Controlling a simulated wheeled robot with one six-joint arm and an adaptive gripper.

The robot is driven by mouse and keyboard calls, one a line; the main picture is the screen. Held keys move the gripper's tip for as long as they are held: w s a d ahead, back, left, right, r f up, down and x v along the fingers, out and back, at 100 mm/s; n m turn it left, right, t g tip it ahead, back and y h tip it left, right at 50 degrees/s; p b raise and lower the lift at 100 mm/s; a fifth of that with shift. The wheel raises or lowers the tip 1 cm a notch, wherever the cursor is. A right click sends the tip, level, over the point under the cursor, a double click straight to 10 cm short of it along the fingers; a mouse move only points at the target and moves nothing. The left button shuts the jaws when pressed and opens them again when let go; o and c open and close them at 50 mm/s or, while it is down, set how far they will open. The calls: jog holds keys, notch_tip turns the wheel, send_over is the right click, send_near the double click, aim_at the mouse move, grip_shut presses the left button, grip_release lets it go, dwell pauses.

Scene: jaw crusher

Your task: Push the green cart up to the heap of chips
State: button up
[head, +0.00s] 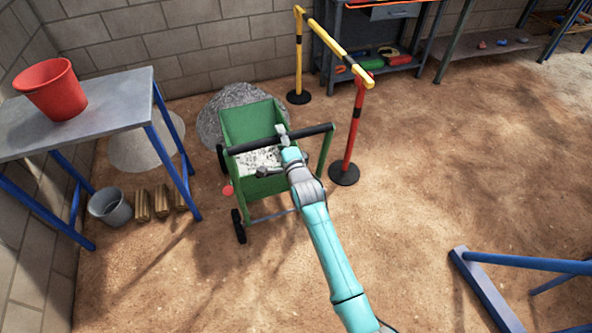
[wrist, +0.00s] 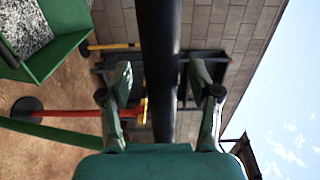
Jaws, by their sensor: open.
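The green cart (head: 252,119) stands on the dirt floor with grey-white chips (head: 257,160) inside. Its black handle bar (head: 309,132) is on the near side. The grey heap of chips (head: 215,107) lies behind the cart at the wall, partly hidden by it; I cannot tell if they touch. My gripper (head: 275,150) is open at the handle. In the wrist view the bar (wrist: 160,40) runs between the spread fingers (wrist: 161,90), with gaps visible on both sides. The cart's green side also shows there (wrist: 66,18).
A yellow-and-red post barrier (head: 355,130) stands close to the cart's right. A table (head: 85,115) with a red bucket (head: 50,88) is on the left, a paler heap (head: 140,150) and grey bucket (head: 110,207) by it. A blue frame (head: 485,290) lies lower right. Floor at right is open.

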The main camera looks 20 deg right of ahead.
jog(key=s, duration=1.2)
jog(key=s+f+n+g, duration=0.1)
jog(key=s+f+n, duration=0.25)
jog(key=s, duration=0.95)
jog(key=s+f+n, duration=0.3)
jog(key=s+n, duration=0.2)
jog(key=s, duration=0.8)
jog(key=s+r+n+g, duration=0.1)
jog(key=s+r+n, duration=0.3)
jog(key=s, duration=0.8)
jog(key=s+r+n+g, duration=0.1)
jog(key=s+r+n, duration=0.4)
jog(key=s, duration=0.7)
jog(key=shift+r, duration=0.15)
